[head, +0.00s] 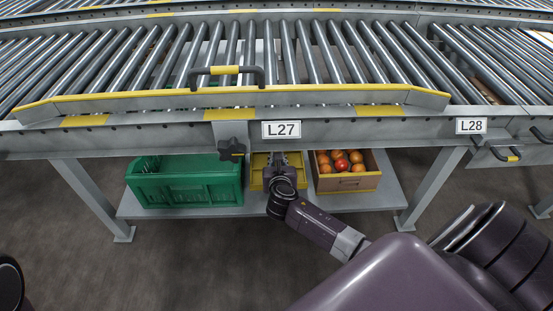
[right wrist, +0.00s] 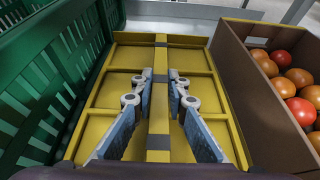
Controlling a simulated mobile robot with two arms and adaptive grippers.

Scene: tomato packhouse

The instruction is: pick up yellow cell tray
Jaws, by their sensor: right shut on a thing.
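The yellow cell tray (head: 257,163) sits on the low shelf under the roller conveyor, between the green crate and the cardboard box. In the right wrist view the yellow cell tray (right wrist: 118,95) is empty, with shallow cells and a raised divider down its middle. My right gripper (head: 278,160) reaches down into it and hides part of it in the head view. In the right wrist view my right gripper (right wrist: 160,75) has one finger on each side of the middle divider and is shut on it. My left gripper is not in view.
A green slatted crate (head: 187,188) stands close on the tray's left. A cardboard box (head: 347,183) of tomatoes stands close on its right. The conveyor's front beam (head: 350,131), labelled L27, runs above the grey shelf (head: 385,190). Table legs stand at both ends.

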